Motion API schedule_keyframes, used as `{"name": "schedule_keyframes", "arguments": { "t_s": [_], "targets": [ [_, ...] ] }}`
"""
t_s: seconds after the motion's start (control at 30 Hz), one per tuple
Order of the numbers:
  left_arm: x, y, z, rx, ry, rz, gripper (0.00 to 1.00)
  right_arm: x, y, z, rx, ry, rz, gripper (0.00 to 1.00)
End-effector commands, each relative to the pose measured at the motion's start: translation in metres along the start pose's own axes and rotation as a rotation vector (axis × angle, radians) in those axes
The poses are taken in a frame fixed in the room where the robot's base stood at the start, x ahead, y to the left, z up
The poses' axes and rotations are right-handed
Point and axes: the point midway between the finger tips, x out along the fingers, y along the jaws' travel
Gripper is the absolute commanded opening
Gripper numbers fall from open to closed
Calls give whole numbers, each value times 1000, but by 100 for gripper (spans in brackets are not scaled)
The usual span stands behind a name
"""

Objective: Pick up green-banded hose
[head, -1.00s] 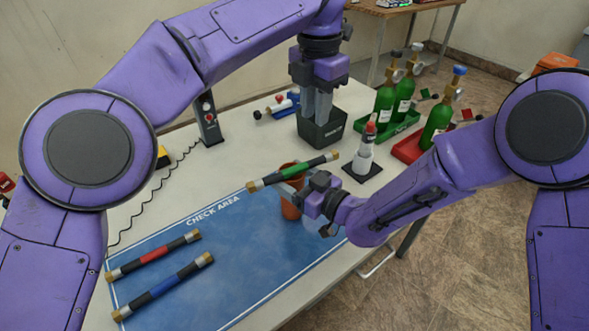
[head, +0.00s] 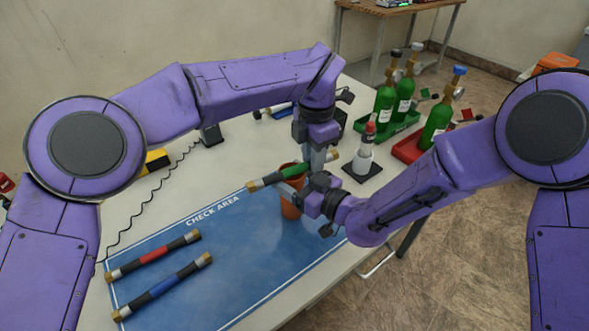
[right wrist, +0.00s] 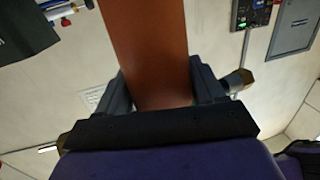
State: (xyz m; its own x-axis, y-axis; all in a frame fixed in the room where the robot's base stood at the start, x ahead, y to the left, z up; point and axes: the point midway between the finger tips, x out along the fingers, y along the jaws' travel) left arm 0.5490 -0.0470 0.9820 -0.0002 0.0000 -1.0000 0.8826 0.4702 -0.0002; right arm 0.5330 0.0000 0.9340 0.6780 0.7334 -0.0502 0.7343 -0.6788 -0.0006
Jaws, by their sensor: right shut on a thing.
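Hoses with a red band (head: 154,255) and a blue band (head: 164,287) lie on the blue check-area mat (head: 240,250). Green cylinders (head: 437,122) stand at the back right.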

Motion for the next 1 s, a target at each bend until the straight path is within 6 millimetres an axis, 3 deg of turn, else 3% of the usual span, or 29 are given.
{"name": "schedule_keyframes", "arguments": {
  "t_s": [0.17, 0.23, 0.27, 0.57, 0.67, 1.0],
  "targets": [
    [0, 0, 0, 0, 0, 0, 26, 0, 0, 0, 0, 0, 0, 37],
    [0, 0, 0, 0, 0, 0, 4, 0, 0, 0, 0, 0, 0, 37],
    [0, 0, 0, 0, 0, 0, 0, 0, 0, 0, 0, 0, 0, 37],
    [-3, 0, 0, -1, -1, 1, 0, 0, 0, 0, 0, 0, 0, 37],
    [-17, 1, 0, -1, -2, 3, 0, 0, 0, 0, 0, 0, 0, 37],
    [-91, 0, 0, -1, -5, 2, 0, 0, 0, 0, 0, 0, 0, 37]
  ]
}}
